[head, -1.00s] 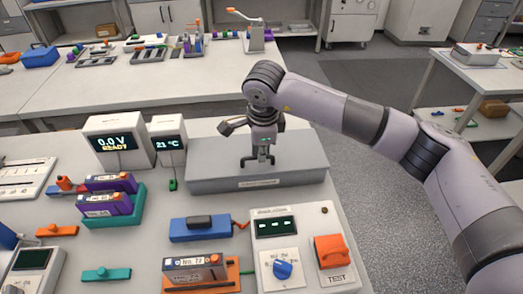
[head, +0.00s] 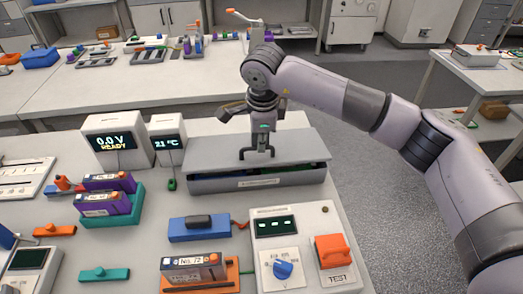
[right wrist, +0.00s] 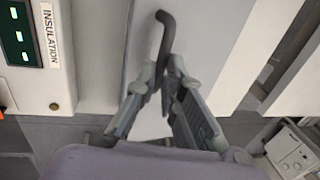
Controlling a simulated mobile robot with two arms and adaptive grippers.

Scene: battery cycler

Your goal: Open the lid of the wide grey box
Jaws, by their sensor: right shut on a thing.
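The wide grey box (head: 290,179) sits at the back right of the near table in the head view. Its lid (head: 215,153) is raised at the front, and a dark gap with bits of blue and green shows between lid and box. My right gripper (head: 257,153) is above the lid's front edge, shut on the dark lid handle. In the right wrist view my gripper's fingers (right wrist: 163,85) close around the dark bent handle (right wrist: 166,30) on the pale lid. My left gripper is not in view.
Left of the box stand a display reading 0.0 V READY (head: 115,142) and a smaller 21 °C display (head: 169,149). In front are a blue block (head: 200,230) and a test panel (head: 300,245) with a blue knob and orange switch. Floor is clear to the right.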

